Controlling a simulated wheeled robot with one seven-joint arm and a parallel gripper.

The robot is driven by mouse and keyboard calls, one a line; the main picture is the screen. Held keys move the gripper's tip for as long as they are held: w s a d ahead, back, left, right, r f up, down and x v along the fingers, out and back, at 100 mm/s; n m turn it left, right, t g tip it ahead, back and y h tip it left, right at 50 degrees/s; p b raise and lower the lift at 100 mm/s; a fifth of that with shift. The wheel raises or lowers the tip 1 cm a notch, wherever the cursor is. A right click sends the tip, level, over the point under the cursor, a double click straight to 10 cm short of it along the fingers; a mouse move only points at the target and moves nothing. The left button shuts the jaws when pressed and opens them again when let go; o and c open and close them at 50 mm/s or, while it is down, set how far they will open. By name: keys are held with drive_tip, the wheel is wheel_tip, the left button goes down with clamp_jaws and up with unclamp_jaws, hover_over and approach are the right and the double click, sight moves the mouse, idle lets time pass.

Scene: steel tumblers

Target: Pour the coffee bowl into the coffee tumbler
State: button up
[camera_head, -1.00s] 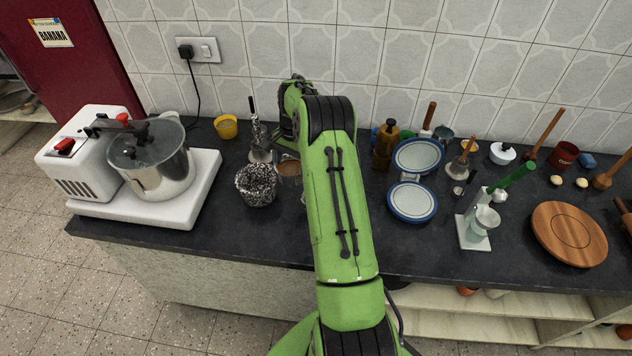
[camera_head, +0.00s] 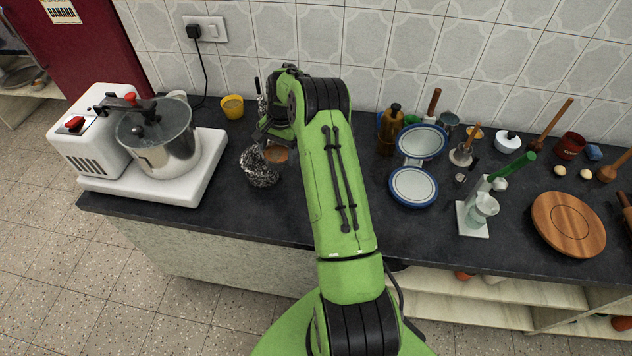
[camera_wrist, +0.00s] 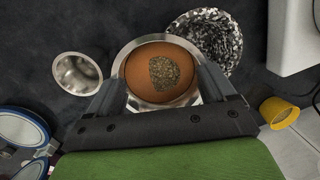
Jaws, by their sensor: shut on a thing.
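The coffee bowl (camera_wrist: 126,58) is a steel vessel with a wide shiny rim, holding brown coffee with a dark grainy patch. It looks level in the wrist view. My gripper (camera_wrist: 160,92) is shut on it, one finger at each side. In the head view the brown coffee (camera_head: 275,154) shows beside my wrist, close to the speckled pot. A steel cup, seemingly the coffee tumbler (camera_wrist: 78,73), stands on the counter left of the bowl in the wrist view, apart from it. It looks empty. My arm hides it in the head view.
A black-and-white speckled pot (camera_head: 260,170) is close by; the bowl's rim overlaps it in the wrist view. A yellow cup (camera_head: 232,106) stands behind. A white mixer (camera_head: 160,140) is at left, blue-rimmed plates (camera_head: 414,186) at right. The front counter strip is clear.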

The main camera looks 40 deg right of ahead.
drive_tip(key=shift+s+d+f+t+y+b, duration=0.25)
drive_tip(key=shift+s+f+t+b, duration=0.15)
drive_tip(key=shift+b, duration=0.5)
drive_tip(key=shift+s+d+f+t+y+b, duration=0.25)
drive_tip(key=shift+s+t+b, duration=0.25)
drive_tip(key=shift+b, duration=0.4)
drive_tip(key=shift+r, duration=0.15)
drive_tip(key=shift+s+b, duration=0.1)
drive_tip(key=shift+b, duration=0.2)
drive_tip(key=shift+s+d+f+t+b, duration=0.1)
drive_tip(key=shift+s+f+t+b, duration=0.2)
drive_tip(key=shift+t+b, duration=0.25)
drive_tip(key=shift+s, duration=0.1)
drive_tip(key=shift+s+d+t+y+b, duration=0.2)
drive_tip(key=shift+t+y+b, duration=0.1)
drive_tip(key=shift+b, duration=0.35)
drive_tip(key=shift+s+d+f+t+b, duration=0.1)
drive_tip(key=shift+s+f+t+b, duration=0.2)
drive_tip(key=shift+b, duration=0.35)
drive_tip(key=shift+r, duration=0.1)
